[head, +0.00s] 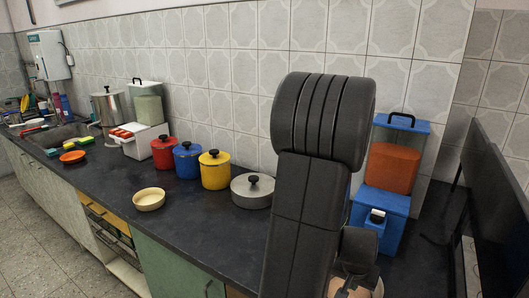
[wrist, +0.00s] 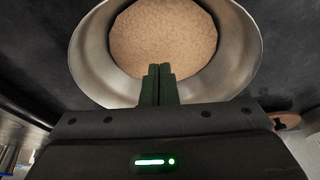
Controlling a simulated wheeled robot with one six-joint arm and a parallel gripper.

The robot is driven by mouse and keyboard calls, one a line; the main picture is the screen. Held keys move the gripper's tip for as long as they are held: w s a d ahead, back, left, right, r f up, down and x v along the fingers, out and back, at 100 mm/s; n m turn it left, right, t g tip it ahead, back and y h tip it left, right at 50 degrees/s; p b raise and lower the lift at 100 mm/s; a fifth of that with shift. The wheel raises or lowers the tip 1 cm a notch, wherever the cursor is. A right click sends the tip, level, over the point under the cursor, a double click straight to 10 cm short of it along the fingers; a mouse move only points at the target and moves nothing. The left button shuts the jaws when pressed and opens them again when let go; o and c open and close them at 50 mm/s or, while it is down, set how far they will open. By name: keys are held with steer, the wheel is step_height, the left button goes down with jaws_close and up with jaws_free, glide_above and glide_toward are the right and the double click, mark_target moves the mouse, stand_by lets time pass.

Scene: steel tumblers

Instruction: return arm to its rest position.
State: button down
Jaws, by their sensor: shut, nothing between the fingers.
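My gripper (wrist: 160,84) shows in the wrist view with its two dark fingers together and nothing between them. Beyond the fingertips is a wide, round steel vessel (wrist: 88,52) seen from above, with a tan, speckled surface inside its rim. The fingers overlap the vessel's near rim in the picture; I cannot tell whether they touch it. In the head view my dark arm rises at the right of the middle and bends down toward the bottom edge. My fingers cannot be made out there.
Red (head: 164,153), blue (head: 187,163) and yellow (head: 215,172) canisters and a grey lidded pot (head: 252,193) stand left of my arm. A cream bowl (head: 149,200) sits near the front edge. A blue container (head: 379,217) and a dark screen (head: 498,185) are at right.

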steer(key=shift+w+d+p, duration=0.4)
steer(key=shift+w+d, duration=0.1)
steer(key=shift+w, duration=0.3)
steer(key=shift+w+d+p, duration=0.4)
steer(key=shift+w+d, duration=0.1)
steer(key=shift+w, duration=0.25)
steer(key=shift+w+d+p, duration=0.4)
steer(key=shift+w+d, duration=0.1)
steer(key=shift+w, duration=0.3)
steer(key=shift+a, duration=0.2)
